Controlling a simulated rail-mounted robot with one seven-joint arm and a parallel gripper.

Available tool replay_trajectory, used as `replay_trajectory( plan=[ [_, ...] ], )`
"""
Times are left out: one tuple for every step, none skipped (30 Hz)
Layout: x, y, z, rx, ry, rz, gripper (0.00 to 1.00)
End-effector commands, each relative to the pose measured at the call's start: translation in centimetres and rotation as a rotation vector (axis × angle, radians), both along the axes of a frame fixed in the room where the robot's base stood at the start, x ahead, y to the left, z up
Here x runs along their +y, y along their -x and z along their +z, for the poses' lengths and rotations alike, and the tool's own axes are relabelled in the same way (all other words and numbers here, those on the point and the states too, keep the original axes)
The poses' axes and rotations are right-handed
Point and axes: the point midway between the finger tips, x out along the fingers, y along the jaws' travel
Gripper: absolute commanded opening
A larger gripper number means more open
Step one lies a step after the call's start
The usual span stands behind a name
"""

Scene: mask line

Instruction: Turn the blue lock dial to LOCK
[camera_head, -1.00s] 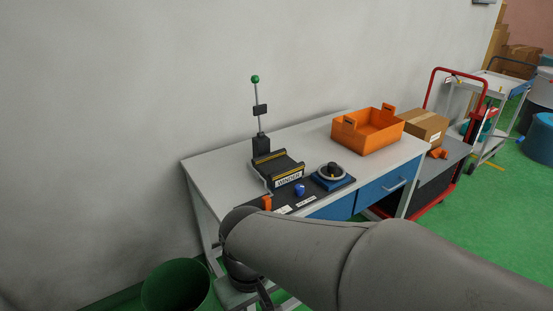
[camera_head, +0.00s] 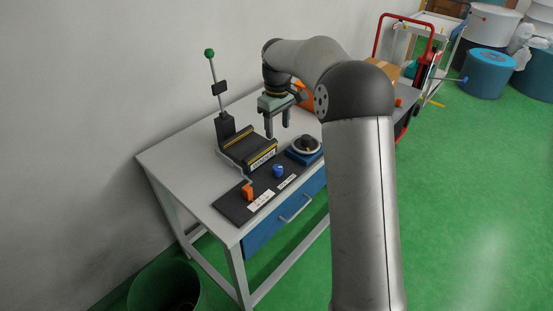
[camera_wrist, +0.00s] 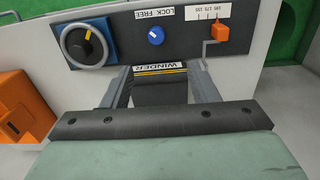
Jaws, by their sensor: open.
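The blue lock dial (camera_head: 278,171) is a small knob on the dark panel at the table's front, beside a white label. In the wrist view the blue dial (camera_wrist: 156,35) shows a short white mark, and the LOCK FREE label (camera_wrist: 154,13) appears upside down above it. I cannot tell clearly which word the mark points to. My gripper (camera_head: 277,131) hangs above the table behind the dial, near the winder, fingers down. In the wrist view my gripper (camera_wrist: 158,85) has its fingers wide apart with nothing held, and the dial is apart from them.
The black winder (camera_head: 248,150) with its upright green-knobbed lever (camera_head: 209,53) stands left of my gripper. A large round dial on a blue base (camera_head: 307,158) is right of the blue dial, an orange knob (camera_head: 247,191) left. An orange bin (camera_wrist: 25,108) sits nearby.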

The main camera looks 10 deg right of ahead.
Motion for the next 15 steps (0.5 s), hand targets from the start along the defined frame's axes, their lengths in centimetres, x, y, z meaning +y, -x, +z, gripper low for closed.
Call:
replay_trajectory(
  plan=[
    [-0.2,-0.7,-0.2,0.002,-0.004,0.009,0.54],
    [-0.2,-0.9,-0.3,0.001,-0.005,0.012,0.54],
    [-0.2,-1.1,-0.6,0.002,-0.006,0.015,0.54],
    [-0.3,-1.2,-0.8,0.002,-0.006,0.017,0.54],
    [-0.3,-1.2,-1.1,0.002,-0.006,0.018,0.54],
    [-0.3,-1.2,-1.5,0.003,-0.007,0.018,0.54],
    [-0.3,-1.2,-1.9,0.003,-0.007,0.018,0.54],
    [-0.3,-1.2,-2.4,0.003,-0.006,0.018,0.54],
    [-0.3,-1.1,-3.1,0.003,-0.006,0.018,0.54],
    [-0.3,-1.1,-3.7,0.004,-0.007,0.018,0.54],
    [-0.3,-1.1,-4.3,0.003,-0.006,0.017,0.54],
    [-0.3,-1.1,-5.2,0.005,-0.007,0.018,0.54],
    [-0.3,-1.1,-5.9,0.005,-0.007,0.018,0.54],
    [-0.3,-1.1,-6.5,0.003,-0.006,0.018,0.54],
    [-0.3,-1.1,-7.4,0.004,-0.006,0.018,0.54]
  ],
)
